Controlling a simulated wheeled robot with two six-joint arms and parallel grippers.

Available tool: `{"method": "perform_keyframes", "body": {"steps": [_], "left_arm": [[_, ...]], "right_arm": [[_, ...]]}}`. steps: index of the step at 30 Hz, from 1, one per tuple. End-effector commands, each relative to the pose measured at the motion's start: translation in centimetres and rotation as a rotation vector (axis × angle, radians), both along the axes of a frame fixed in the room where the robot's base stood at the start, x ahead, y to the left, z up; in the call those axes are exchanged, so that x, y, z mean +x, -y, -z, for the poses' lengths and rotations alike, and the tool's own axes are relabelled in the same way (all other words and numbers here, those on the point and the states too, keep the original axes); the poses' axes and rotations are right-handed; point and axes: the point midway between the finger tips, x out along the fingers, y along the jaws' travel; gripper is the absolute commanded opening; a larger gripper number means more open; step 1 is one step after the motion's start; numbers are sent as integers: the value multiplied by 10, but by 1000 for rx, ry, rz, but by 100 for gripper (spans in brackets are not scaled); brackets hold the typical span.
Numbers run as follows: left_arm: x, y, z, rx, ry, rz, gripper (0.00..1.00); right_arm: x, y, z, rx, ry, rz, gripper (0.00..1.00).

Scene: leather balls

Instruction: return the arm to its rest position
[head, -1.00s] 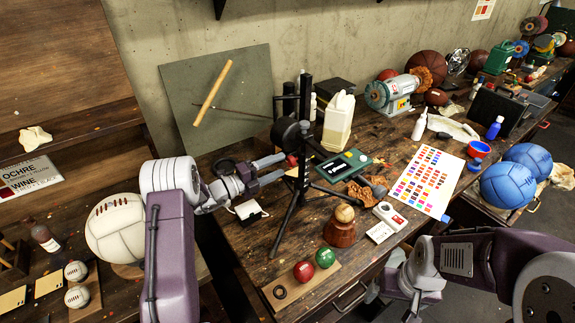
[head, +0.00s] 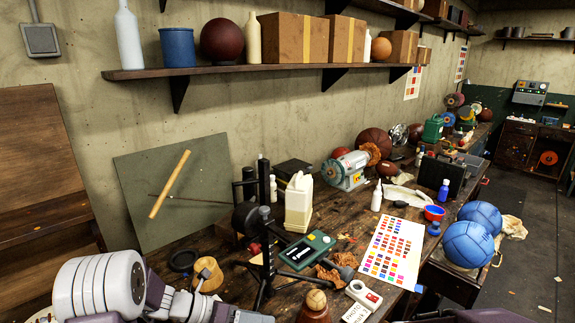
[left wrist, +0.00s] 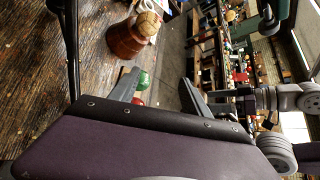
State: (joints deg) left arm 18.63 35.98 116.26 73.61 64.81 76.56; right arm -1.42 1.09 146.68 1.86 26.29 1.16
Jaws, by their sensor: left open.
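My left arm comes in at the bottom left of the head view, with its white ringed joint in front. My left gripper (head: 242,314) is partly cut off by the bottom edge there, in front of the bench. In the left wrist view its two grey fingers (left wrist: 158,92) stand apart with nothing held between them. A green ball (left wrist: 142,80) and a red ball (left wrist: 137,101) show beyond and between the fingers, partly hidden. My right gripper does not show clearly in either current view.
A black tripod stand (head: 263,270) rises from the bench near my left gripper. A ball on a brown stand (left wrist: 126,40) is close by. A loaded shelf (head: 270,69) runs above.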

Motion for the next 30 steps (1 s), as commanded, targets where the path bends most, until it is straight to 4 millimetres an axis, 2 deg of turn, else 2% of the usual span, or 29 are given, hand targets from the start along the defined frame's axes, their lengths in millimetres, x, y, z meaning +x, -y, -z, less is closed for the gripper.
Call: {"method": "perform_keyframes", "body": {"steps": [1,3,5,6,9,12,16,30], "left_arm": [[-41,9,10,180,131,242,55],[-98,-2,29,440,376,681,55],[-131,-22,38,605,588,1062,55],[-145,-37,41,686,724,1305,55],[-159,-65,41,802,1004,1815,55],[-160,-78,38,839,1180,2142,55],[-159,-83,35,842,1260,2298,55],[-158,-84,36,841,1258,2296,55]], "right_arm": [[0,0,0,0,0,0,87],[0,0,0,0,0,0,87],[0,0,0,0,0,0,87],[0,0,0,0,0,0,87],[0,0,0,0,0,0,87],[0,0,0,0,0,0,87],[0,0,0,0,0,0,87],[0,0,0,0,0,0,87]]}}
